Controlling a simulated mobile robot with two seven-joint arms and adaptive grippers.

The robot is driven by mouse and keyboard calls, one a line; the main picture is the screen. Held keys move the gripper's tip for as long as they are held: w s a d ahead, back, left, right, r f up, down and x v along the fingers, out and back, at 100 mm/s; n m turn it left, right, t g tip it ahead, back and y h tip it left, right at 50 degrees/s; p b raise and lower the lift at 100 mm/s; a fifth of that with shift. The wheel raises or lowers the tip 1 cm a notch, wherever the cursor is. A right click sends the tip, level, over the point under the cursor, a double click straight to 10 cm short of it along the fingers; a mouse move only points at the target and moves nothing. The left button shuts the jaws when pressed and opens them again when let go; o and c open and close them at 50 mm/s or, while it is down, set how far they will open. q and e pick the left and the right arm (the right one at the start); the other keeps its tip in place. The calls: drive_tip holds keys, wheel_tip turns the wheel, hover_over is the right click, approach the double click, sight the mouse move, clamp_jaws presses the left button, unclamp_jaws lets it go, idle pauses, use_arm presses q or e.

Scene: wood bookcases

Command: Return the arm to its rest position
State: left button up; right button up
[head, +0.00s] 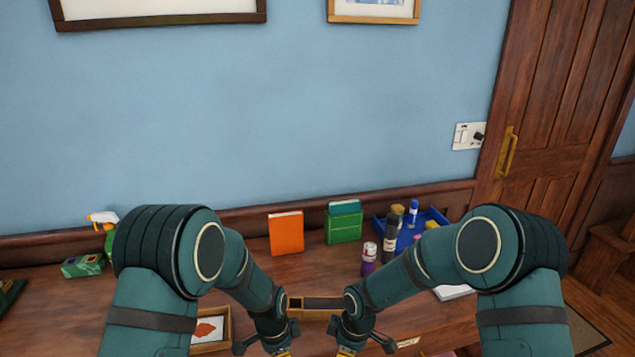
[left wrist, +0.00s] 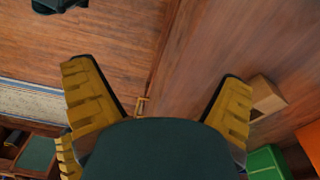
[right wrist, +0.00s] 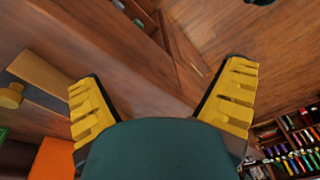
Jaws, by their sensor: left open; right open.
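Both my arms come in from the bottom of the head view and bend inward over the wooden desk. My left gripper (head: 283,353) is at the bottom edge, left of centre, mostly cut off. In the left wrist view its yellow fingers (left wrist: 158,100) are spread wide with nothing between them but wood surfaces behind. My right gripper (head: 345,353) is at the bottom edge, just right of the left one and apart from it. In the right wrist view its yellow fingers (right wrist: 163,100) are spread wide and empty.
On the desk (head: 60,310) stand an orange book (head: 286,233), a green box (head: 343,226), a spray bottle (head: 105,228), a purple-labelled bottle (head: 369,259) and a blue tray (head: 437,215) with several items.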

use_arm(q)
drive_tip(key=s+f+n+t+h+b, duration=0.1)
drive_tip(key=s+f+n, duration=0.2)
drive_tip(key=s+n, duration=0.4)
drive_tip(key=s+a+f+n+h+b, duration=0.1)
drive_tip(key=s+f+n, duration=0.3)
drive_tip(key=s+n, duration=0.4)
drive_tip(key=shift+s+a+f+n+t+h, duration=0.3)
drive_tip(key=shift+s+t+h, duration=0.15)
drive_tip(key=shift+s, duration=0.35)
use_arm(e)
drive_tip(key=s+d+f+m+t+y, duration=0.1)
drive_tip(key=s+f+m, duration=0.3)
drive_tip(key=s+m, duration=0.4)
drive_tip(key=s+d+f+m+t+y, duration=0.1)
drive_tip(key=s+f+m, duration=0.3)
drive_tip(key=s+m, duration=0.4)
drive_tip(key=shift+d+f, duration=0.3)
drive_tip(key=shift+d, duration=0.6)
